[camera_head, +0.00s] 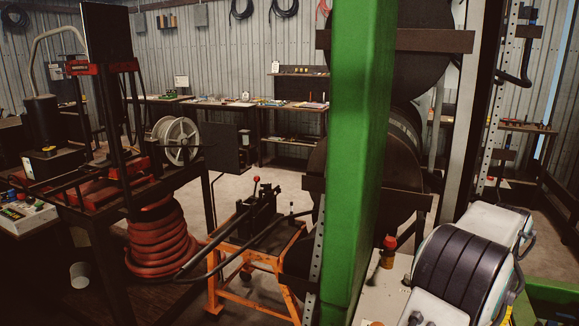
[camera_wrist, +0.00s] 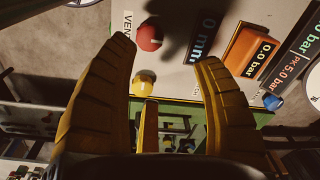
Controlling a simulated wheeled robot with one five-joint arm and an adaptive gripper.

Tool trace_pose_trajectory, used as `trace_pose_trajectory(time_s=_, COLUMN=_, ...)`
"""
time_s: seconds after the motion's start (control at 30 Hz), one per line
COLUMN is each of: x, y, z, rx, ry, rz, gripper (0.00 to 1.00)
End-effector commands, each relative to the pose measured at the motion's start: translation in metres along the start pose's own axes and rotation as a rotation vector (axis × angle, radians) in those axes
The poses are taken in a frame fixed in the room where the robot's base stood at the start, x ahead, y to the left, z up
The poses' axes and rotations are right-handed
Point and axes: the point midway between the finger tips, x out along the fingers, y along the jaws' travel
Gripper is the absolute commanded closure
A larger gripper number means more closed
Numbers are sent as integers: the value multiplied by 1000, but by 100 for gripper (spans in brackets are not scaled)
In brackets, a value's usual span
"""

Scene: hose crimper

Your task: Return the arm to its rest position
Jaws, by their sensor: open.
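Beyond the fingers is a light control panel (camera_wrist: 190,45) with a red knob (camera_wrist: 149,37), a yellow knob (camera_wrist: 144,82) and an orange readout (camera_wrist: 247,50) showing 0.0 bar. The red knob is near the left fingertip, and the yellow knob appears between the fingers. Whether a finger touches the panel cannot be told. My gripper's fingers are not clearly visible in the head view.
In the head view, an orange cart (camera_head: 262,260) carries a black hand-lever machine (camera_head: 257,212). Workbenches (camera_head: 245,104) line the back wall. Some concrete floor is bare between.

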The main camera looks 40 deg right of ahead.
Motion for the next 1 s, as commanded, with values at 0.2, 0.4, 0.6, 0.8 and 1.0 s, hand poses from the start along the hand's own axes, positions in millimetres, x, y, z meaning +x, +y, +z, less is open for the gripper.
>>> trace_pose_trajectory(time_s=0.2, x=40, y=37, z=51, rx=-410, ry=-81, rz=41, gripper=39)
trace_pose_trajectory(time_s=0.4, x=34, y=41, z=138, rx=-774, ry=-95, rz=33, gripper=39)
trace_pose_trajectory(time_s=0.6, x=17, y=51, z=247, rx=-1110, ry=-77, rz=13, gripper=39)
trace_pose_trajectory(time_s=0.8, x=3, y=79, z=328, rx=-1390, ry=-50, rz=-20, gripper=39)
trace_pose_trajectory(time_s=1.0, x=-10, y=108, z=385, rx=-1668, ry=3, rz=-95, gripper=39)
